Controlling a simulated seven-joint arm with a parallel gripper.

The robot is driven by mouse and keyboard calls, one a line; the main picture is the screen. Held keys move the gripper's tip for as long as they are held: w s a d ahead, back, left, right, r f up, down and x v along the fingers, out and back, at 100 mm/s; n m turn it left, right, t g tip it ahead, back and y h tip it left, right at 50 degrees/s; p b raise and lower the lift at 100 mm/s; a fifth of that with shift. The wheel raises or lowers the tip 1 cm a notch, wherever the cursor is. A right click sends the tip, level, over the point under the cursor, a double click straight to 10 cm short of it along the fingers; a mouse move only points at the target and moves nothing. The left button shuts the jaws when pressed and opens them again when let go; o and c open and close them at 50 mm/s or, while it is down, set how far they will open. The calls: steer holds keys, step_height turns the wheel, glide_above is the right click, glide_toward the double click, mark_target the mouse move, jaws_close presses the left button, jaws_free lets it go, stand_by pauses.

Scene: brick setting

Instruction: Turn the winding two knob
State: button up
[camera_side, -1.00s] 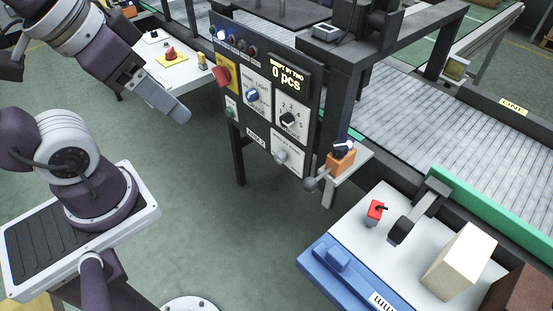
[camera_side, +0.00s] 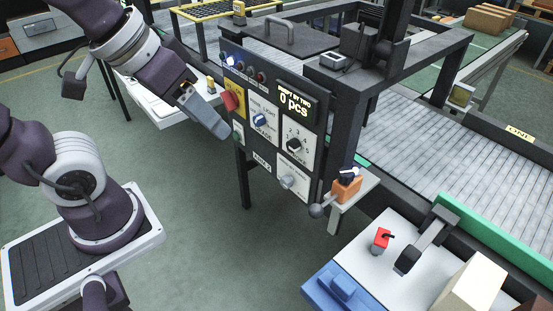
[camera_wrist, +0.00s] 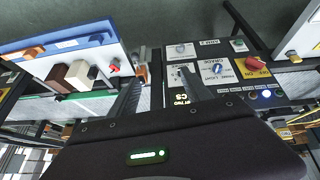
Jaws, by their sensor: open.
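The upright control panel (camera_side: 268,152) holds a blue knob (camera_side: 261,121), a black knob (camera_side: 294,145) on a numbered dial and a silver knob (camera_side: 287,182) at the bottom. I cannot read which label names winding two. The wrist view shows the blue knob (camera_wrist: 216,69) and silver knob (camera_wrist: 180,48) upside down; the right finger partly covers the black knob's plate. My gripper (camera_side: 221,130) is left of the panel, near the red knob (camera_side: 229,101), apart from the knobs as far as I can see. Its two fingers are spread and empty in the wrist view (camera_wrist: 158,92).
An orange box (camera_side: 347,188) with a dark-blue knob and a ball-ended lever (camera_side: 317,211) stick out right of the panel. A white bench (camera_side: 372,265) with a red switch (camera_side: 381,240) lies at lower right.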

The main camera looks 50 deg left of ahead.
steer(key=w+d+f+n, duration=0.1)
steer(key=w+f+n, duration=0.2)
steer(key=w+f, duration=0.55)
steer(key=n+t+y, duration=0.2)
steer(key=t+y, duration=0.1)
steer(key=y, duration=0.2)
glide_above(284, 183)
steer(key=s+d, duration=0.1)
steer(key=s, duration=0.3)
step_height(284, 183, down, 21)
step_height(284, 183, down, 5)
steer(key=s+m+t+h, duration=0.3)
steer(key=m+t, duration=0.2)
steer(key=m, duration=0.3)
steer(key=x, duration=0.7)
steer(key=shift+a+f, duration=0.2)
steer(key=shift+f, duration=0.05)
jaws_close()
